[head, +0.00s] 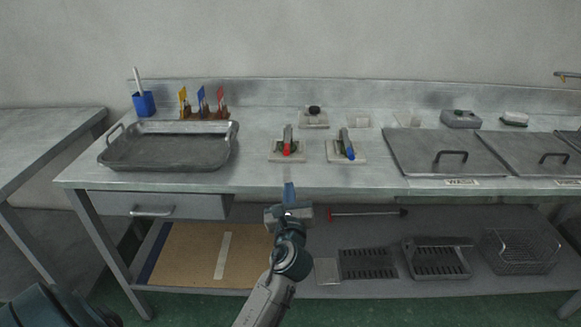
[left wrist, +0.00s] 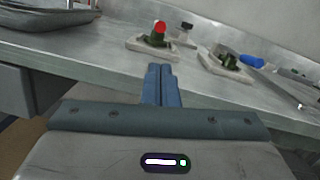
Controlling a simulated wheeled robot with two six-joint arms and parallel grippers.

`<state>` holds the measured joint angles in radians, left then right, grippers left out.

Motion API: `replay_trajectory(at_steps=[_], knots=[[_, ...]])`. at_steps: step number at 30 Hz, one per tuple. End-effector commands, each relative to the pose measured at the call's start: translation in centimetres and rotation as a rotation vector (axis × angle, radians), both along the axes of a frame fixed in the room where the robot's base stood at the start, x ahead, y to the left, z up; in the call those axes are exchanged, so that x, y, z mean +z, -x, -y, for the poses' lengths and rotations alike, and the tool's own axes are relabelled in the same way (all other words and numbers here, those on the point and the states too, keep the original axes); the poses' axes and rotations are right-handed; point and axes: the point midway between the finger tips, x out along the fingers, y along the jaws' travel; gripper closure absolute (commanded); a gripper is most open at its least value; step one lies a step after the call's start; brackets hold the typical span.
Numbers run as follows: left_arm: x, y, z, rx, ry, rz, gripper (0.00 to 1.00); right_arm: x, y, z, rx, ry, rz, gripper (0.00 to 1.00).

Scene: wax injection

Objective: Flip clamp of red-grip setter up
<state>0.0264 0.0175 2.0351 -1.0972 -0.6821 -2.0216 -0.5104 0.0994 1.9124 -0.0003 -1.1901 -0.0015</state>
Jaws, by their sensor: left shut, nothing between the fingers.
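The red-grip setter (head: 287,148) stands on a pale square base on the steel table, left of the blue-grip setter (head: 347,147). Its red grip points toward me and its clamp looks low; the exact angle is hard to tell. In the left wrist view the red-grip setter (left wrist: 158,38) is just beyond my fingertips, and the blue-grip setter (left wrist: 240,62) is to the right. My left gripper (head: 289,186) is shut and empty, in front of the table's front edge and short of the red grip. It also shows in the left wrist view (left wrist: 160,70). My right gripper is not in view.
A steel tray (head: 170,168) lies left of the setters. Steel lids with handles (head: 440,165) lie to the right. Small colored-flag tools (head: 203,102) and a blue cup (head: 144,104) stand behind the tray. Racks and a basket (head: 520,250) sit on the lower shelf.

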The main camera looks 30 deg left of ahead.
Motion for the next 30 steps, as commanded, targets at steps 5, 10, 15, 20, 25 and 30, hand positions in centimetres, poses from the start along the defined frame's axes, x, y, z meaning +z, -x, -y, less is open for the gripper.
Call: replay_trajectory(at_steps=[5, 10, 15, 20, 25, 30], knots=[[0.2, -1.0, -0.7, -0.001, -0.002, 0.0, 1.0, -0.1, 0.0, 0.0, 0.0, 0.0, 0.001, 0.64], [0.6, -3.5, -2.3, 0.0, -0.002, 0.001, 1.0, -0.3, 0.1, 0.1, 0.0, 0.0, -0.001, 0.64], [0.9, -6.0, -4.0, -0.001, -0.001, 0.001, 1.0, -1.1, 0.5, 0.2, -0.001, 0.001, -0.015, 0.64], [1.1, -7.6, -5.1, 0.0, 0.0, 0.0, 1.0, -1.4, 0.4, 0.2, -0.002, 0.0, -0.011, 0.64], [1.1, -8.2, -5.6, 0.0, 0.002, 0.0, 1.0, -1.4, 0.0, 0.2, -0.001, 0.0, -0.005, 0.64], [1.1, -8.3, -5.6, -0.002, 0.002, 0.0, 1.0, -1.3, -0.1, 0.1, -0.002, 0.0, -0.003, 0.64]])
